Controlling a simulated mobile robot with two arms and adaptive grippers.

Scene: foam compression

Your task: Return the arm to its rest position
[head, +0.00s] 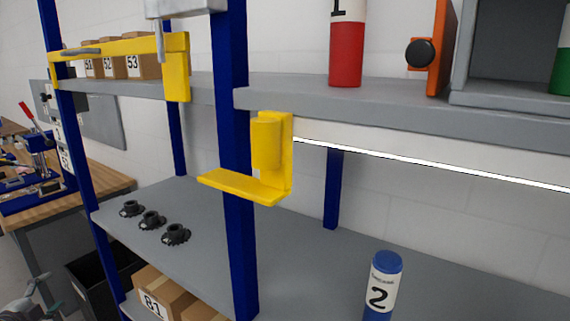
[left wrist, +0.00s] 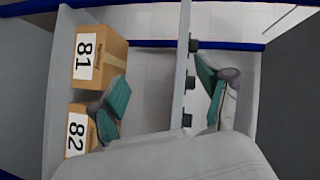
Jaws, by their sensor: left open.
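My left gripper (head: 32,298) shows only in part at the bottom left corner of the head view, beside the blue-post rack. In the left wrist view its two fingers with teal pads (left wrist: 165,100) stand wide apart with nothing between the pads. Farther off, the edge of a grey shelf (left wrist: 183,60) crosses the gap between the fingers; I cannot tell the distance. The rest of my left arm is out of the head view. My right gripper is in neither view.
Three black round parts (head: 152,220) sit on the middle shelf (head: 290,262). Cardboard boxes (head: 165,290) stand on the lower shelf, one marked 81 (left wrist: 100,58). A yellow bracket (head: 265,160) juts from a blue post (head: 238,240). A workbench (head: 95,185) stands at left.

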